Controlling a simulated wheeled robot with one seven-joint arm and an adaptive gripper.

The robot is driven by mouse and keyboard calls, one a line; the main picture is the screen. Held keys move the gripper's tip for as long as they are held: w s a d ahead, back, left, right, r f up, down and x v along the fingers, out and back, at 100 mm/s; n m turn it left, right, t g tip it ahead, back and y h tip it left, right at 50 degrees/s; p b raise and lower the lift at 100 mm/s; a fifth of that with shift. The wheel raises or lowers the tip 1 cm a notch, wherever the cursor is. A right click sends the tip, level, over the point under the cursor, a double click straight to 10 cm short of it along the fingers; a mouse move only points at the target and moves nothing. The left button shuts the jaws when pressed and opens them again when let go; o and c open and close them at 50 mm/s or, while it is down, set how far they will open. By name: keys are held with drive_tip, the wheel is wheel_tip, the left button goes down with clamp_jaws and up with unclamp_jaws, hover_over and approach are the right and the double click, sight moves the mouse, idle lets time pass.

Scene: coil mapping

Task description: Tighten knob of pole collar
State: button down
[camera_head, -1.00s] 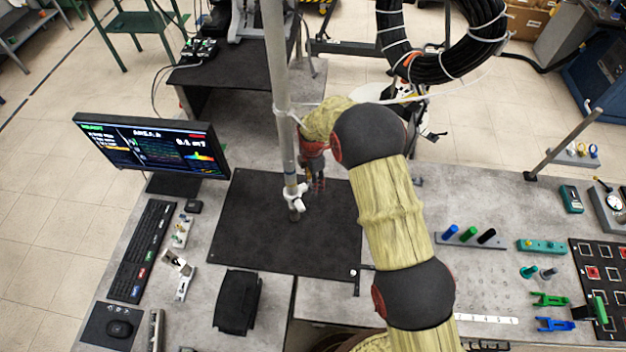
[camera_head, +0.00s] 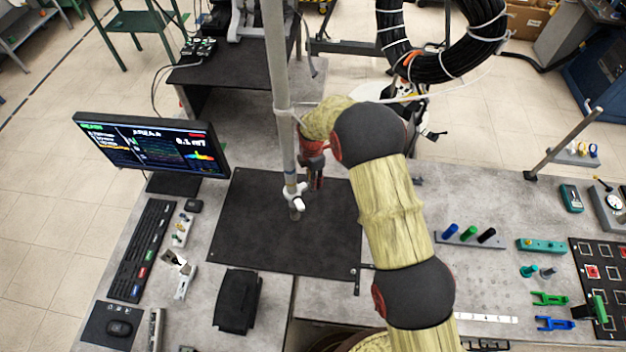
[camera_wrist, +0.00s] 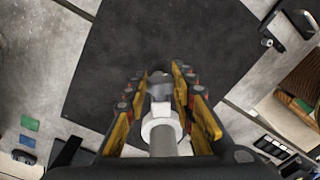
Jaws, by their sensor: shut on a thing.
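The grey pole (camera_head: 281,90) stands upright over the black mat (camera_head: 245,225). The white pole collar (camera_head: 293,190) sits low around the pole, near the mat. My gripper (camera_head: 316,184) points down just right of the pole, beside the collar. In the wrist view, the white collar (camera_wrist: 161,128) is around the pole, and the knob (camera_wrist: 160,91) projects from it between my fingers. My gripper (camera_wrist: 157,78) is shut on the knob, with a finger on each side. The contact points are partly hidden, and I cannot tell how tight the knob is.
A monitor (camera_head: 152,148) and a keyboard (camera_head: 143,250) stand left of the mat. A black pouch-like object (camera_head: 238,301) lies in front of it. Coloured pegs (camera_head: 469,234) and small parts lie to the right. A cable coil (camera_head: 470,70) hangs behind my arm. The mat's middle is clear.

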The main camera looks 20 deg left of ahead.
drive_tip(key=shift+w+a+f+b, duration=0.1)
drive_tip(key=shift+b, duration=0.25)
drive_tip(key=shift+g+h, duration=0.3)
drive_tip(key=shift+b, duration=0.4)
drive_tip(key=c, duration=1.5)
unclamp_jaws()
drive_tip(key=r, duration=0.4)
drive_tip(key=a+r, duration=0.1)
drive_tip(key=r, duration=0.3)
drive_tip(key=w+r, duration=0.1)
drive_tip(key=r, duration=0.3)
drive_tip(key=shift+w+a, duration=0.1)
drive_tip(key=shift+a, duration=0.2)
